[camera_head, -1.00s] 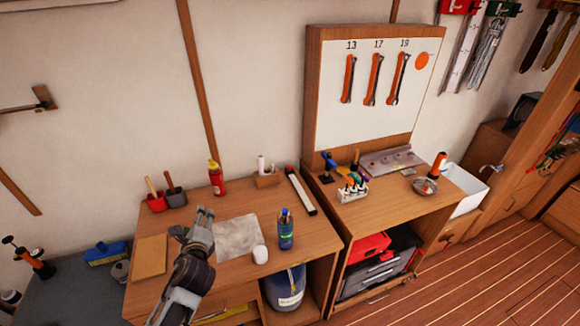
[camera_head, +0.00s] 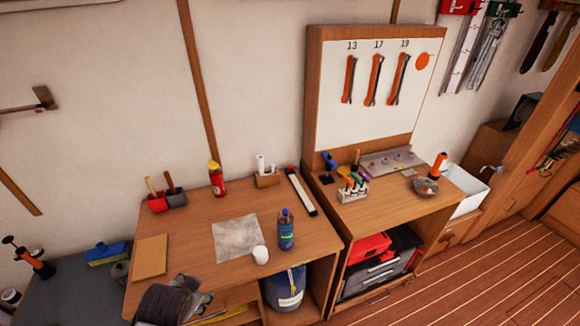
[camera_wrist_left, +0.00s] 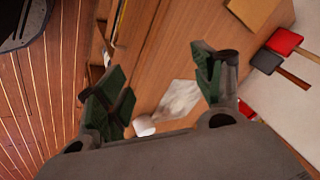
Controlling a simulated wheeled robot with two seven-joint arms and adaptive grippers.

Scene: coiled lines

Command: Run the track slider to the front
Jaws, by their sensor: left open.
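A long narrow track (camera_head: 302,192), white with a dark edge, lies on the right part of the left workbench, running from back to front. A small red piece (camera_head: 291,170) shows at its far end; I take it for the slider, but it is too small to be sure. My left gripper (camera_head: 200,303) is low at the workbench's front edge, well left of the track and partly hidden by its own wrist. In the left wrist view my left gripper (camera_wrist_left: 160,90) has its green-padded fingers wide apart with nothing between them. My right gripper is not in view.
A blue bottle (camera_head: 286,230) and a white cup (camera_head: 261,255) stand left of the track's near end. A grey sheet (camera_head: 236,240) lies beside them. A holder with white rolls (camera_head: 267,180) and a red bottle (camera_head: 216,178) stand behind. The workbench's front left is mostly clear.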

